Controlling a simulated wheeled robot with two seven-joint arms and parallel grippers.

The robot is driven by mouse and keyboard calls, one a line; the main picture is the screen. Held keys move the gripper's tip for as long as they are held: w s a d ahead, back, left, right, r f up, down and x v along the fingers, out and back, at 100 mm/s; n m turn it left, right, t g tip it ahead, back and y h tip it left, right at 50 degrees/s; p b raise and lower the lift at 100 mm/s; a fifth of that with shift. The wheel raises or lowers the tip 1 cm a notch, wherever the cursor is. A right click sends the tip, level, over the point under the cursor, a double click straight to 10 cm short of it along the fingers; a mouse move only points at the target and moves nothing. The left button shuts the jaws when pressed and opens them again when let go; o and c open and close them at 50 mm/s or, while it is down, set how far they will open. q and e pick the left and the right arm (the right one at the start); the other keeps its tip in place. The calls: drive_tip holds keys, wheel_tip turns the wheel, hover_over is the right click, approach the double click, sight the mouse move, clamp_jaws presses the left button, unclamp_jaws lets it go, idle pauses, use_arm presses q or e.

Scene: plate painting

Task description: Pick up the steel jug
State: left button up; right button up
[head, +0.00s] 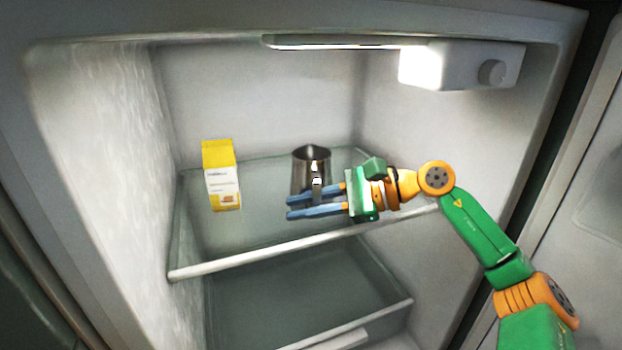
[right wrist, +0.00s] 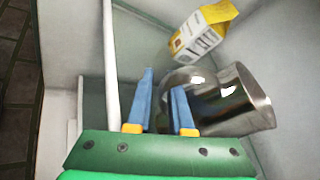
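The steel jug (head: 311,160) stands upright on the upper glass shelf of the fridge, right of the shelf's middle. A narrow handle-like part shows on its front side, partly hidden by my fingers. My right gripper (head: 289,207) comes in from the right, with its blue fingers pointing left across the jug's lower front. In the right wrist view the fingers (right wrist: 163,82) are apart with nothing seen held between them, and the jug (right wrist: 222,100) lies to their right, partly behind the right finger. Whether that finger touches the jug, I cannot tell. My left gripper is not in view.
A yellow and white carton (head: 222,175) stands on the same shelf to the left of the jug. The shelf's white front rail (head: 260,256) runs below my gripper. A lamp box (head: 460,65) hangs at the top right. The lower shelf (head: 300,285) looks empty.

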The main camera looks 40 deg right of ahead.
drive_tip(key=shift+w+a+f, duration=0.1)
drive_tip(key=shift+a, duration=0.05)
clamp_jaws()
idle(1.3)
